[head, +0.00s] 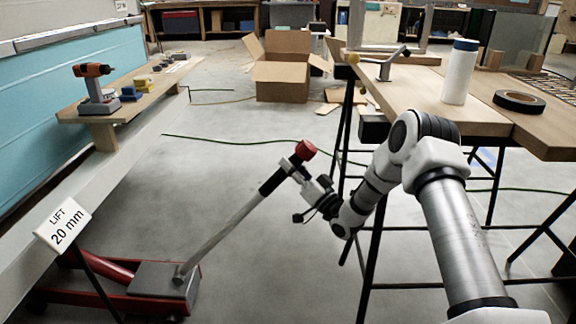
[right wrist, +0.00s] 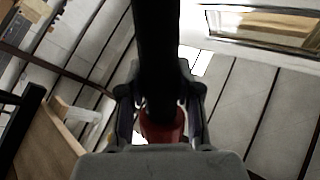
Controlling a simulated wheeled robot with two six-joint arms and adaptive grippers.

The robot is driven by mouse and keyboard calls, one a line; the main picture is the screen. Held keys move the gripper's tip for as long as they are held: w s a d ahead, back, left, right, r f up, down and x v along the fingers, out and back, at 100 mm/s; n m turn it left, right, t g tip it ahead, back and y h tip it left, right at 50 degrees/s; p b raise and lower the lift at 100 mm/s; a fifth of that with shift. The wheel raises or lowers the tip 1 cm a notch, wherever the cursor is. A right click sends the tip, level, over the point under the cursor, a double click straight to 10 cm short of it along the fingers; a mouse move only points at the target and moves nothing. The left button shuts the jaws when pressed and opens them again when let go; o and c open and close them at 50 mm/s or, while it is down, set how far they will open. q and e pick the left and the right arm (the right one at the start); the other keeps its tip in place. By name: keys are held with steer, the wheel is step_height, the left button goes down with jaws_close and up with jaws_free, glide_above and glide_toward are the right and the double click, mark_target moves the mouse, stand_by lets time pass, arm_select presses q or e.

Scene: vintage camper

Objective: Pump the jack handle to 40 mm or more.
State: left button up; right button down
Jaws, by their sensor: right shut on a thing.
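The red floor jack (head: 165,285) sits on the floor at lower left, partly under the camper's side. Its grey handle (head: 226,226) slants up to the right, with a black grip (head: 277,181) and a red knob (head: 305,150) at the top. My right gripper (head: 298,174) is shut on the handle's black grip just below the red knob. In the right wrist view the black grip (right wrist: 160,50) runs between the fingers, with the red end behind it. A sign (head: 66,224) by the jack reads "LIFT 20 mm". My left gripper is not in view.
A cardboard box (head: 282,82) stands farther back. A shelf (head: 128,98) with a drill (head: 97,88) runs along the camper.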

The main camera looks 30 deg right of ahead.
steer(key=c, duration=1)
jaws_free()
steer(key=shift+s+d+f+h, duration=0.15)
steer(key=shift+f+h, duration=0.15)
steer(key=shift+f, duration=0.15)
steer(key=shift+o, duration=1.2)
steer(key=shift+s+d, duration=0.15)
steer(key=shift+d, duration=0.25)
steer(key=shift+a, duration=0.1)
steer(key=shift+r, duration=0.1)
steer(key=v, duration=1.2)
